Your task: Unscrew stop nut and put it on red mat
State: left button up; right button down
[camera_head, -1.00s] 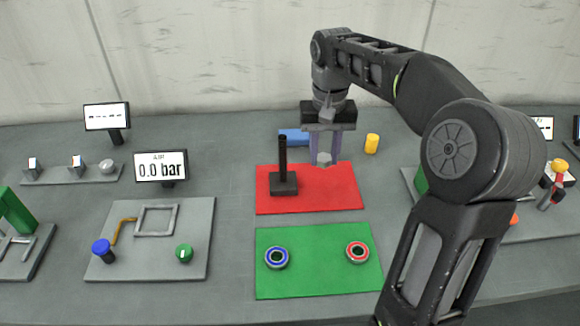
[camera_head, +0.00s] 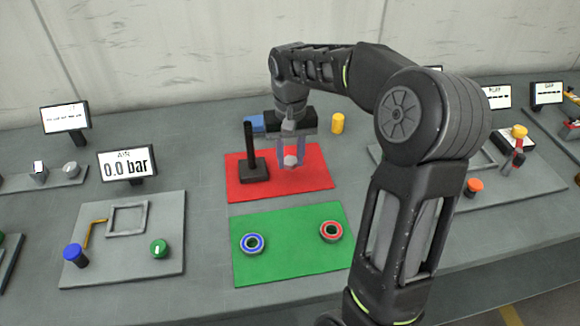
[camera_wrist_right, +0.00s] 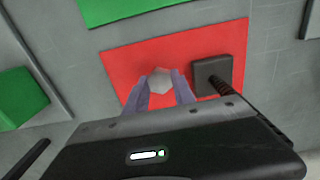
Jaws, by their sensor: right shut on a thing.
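The stop nut (camera_head: 291,160) is a light grey hexagonal piece. My right gripper (camera_head: 290,163) is shut on it, and the nut also shows between the fingertips in the right wrist view (camera_wrist_right: 159,80). The red mat (camera_head: 305,186) lies below and behind the nut. In the head view the nut appears over the mat's back middle; I cannot tell whether it touches the mat. A black post on a square base (camera_head: 254,172) stands upright on the mat, left of the gripper and apart from it. My left gripper is not in view.
A green mat (camera_head: 290,265) with a blue ring (camera_head: 253,243) and a red ring (camera_head: 331,231) lies in front. The mat's front right is clear.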

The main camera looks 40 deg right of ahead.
aim_at(291, 161)
jog(key=shift+f, duration=1.85)
jog(key=shift+f, duration=0.2)
jog(key=c, duration=1.1)
grip_release()
jog(key=shift+o, duration=0.2)
jog(key=shift+r, duration=0.15)
notch_tip(291, 161, up, 12)
jog(key=shift+r, duration=0.1)
